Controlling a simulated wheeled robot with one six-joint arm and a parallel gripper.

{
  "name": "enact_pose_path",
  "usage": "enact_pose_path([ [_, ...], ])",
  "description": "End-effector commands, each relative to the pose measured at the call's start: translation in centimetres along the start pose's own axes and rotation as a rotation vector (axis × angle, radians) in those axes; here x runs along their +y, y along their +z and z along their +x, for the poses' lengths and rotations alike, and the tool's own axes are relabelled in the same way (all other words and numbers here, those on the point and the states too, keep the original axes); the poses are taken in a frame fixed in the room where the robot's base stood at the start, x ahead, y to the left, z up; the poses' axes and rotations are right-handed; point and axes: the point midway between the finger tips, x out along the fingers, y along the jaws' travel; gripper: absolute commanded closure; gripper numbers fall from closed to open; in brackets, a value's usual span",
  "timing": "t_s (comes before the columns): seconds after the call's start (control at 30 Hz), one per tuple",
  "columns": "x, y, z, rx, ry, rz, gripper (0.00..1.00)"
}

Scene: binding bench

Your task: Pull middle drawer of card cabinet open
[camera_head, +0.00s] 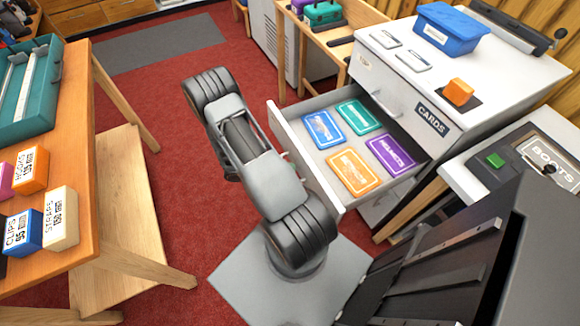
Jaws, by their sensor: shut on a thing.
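The card cabinet (470,75) is a white unit with a dark CARDS label on its side, at the right in the head view. Its middle drawer (272,118) stands well out from the body, below a shut upper drawer. Flat blue, green, orange and purple card packs lie inside it. My arm crosses in front of the drawer face and hides much of it. My gripper (284,156) is mostly hidden behind the arm, at the drawer front. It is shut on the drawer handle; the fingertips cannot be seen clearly.
A blue bin (452,27) and an orange block (459,91) sit on the cabinet top. A wooden bench (75,110) with boxes is at the left. A BOOTS unit (470,187) stands at the right.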

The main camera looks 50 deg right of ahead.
Motion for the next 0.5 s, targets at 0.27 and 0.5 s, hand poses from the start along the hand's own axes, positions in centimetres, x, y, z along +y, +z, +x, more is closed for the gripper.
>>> enact_pose_path([
  [0.27,0.06,-0.17,-0.12,0.008,0.001,0.0,1.0],
  [0.5,0.07,-0.13,-0.17,0.006,0.001,0.001,0.8],
])
